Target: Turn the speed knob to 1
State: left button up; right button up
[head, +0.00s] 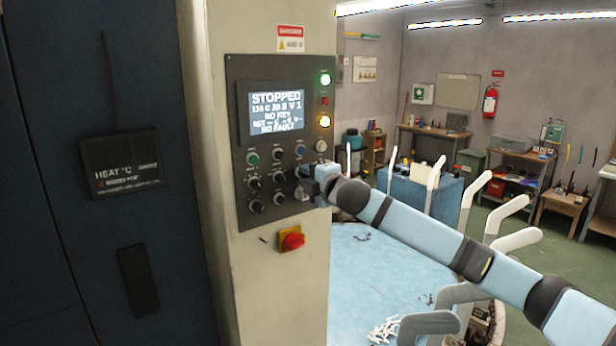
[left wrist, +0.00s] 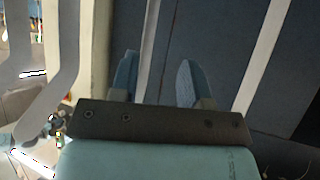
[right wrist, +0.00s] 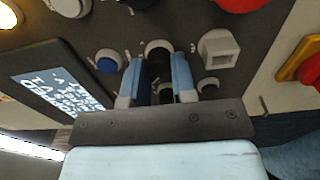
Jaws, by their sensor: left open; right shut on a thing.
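The control panel (head: 283,145) is on the pale column and carries several black knobs and coloured buttons. Its display (head: 276,109) reads STOPPED, with "V 1" on the second line, then NO KEY and NO FAULT. My right gripper (head: 306,177) is at the panel's right edge. In the right wrist view its fingers (right wrist: 157,78) are shut around a dark knob (right wrist: 158,67), whose label and pointer I cannot read. My left gripper (left wrist: 156,78) is open and empty in the left wrist view, apart from the panel; it is outside the head view.
A red emergency stop (head: 292,240) sits on yellow below the panel. In the right wrist view, a square pale socket (right wrist: 218,48) and a blue button (right wrist: 108,62) flank the held knob. Grey upright forms (head: 436,187) stand around the round blue table (head: 375,270) at right.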

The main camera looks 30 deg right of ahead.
dwell(0.4)
jog(key=o, duration=0.9)
jog(key=shift+o, duration=0.2)
jog(key=shift+s+f, duration=0.1)
jog(key=shift+s, duration=0.2)
jog(key=s+d+b, duration=0.2)
jog(key=s+b, duration=0.2)
jog(key=s, duration=0.9)
